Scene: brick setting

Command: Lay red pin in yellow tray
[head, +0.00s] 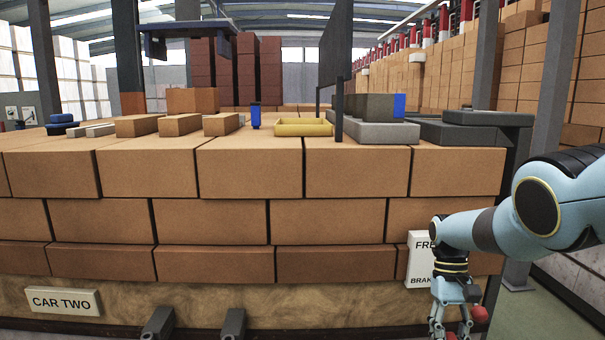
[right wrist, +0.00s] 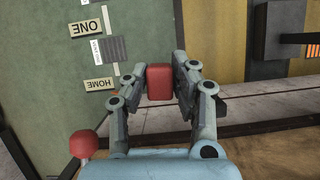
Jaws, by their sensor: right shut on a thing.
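The yellow tray (head: 303,129) lies on top of the brick stack in the head view, right of centre. Its inside is seen at a low angle, and I see nothing standing in it. My right gripper (head: 451,330) hangs low at the right, in front of the brick stack and well below the tray. In the right wrist view my right gripper (right wrist: 159,88) is shut on the red pin (right wrist: 159,82), which sits between the fingertips. In the head view only a little red shows between the fingers. My left gripper is not in view.
A blue piece (head: 255,117) stands left of the tray. A dark upright panel (head: 337,45) on posts stands by its right end. Loose bricks (head: 180,125) lie farther left, grey slabs (head: 375,132) right. A red knob (head: 479,313) is beside my right gripper.

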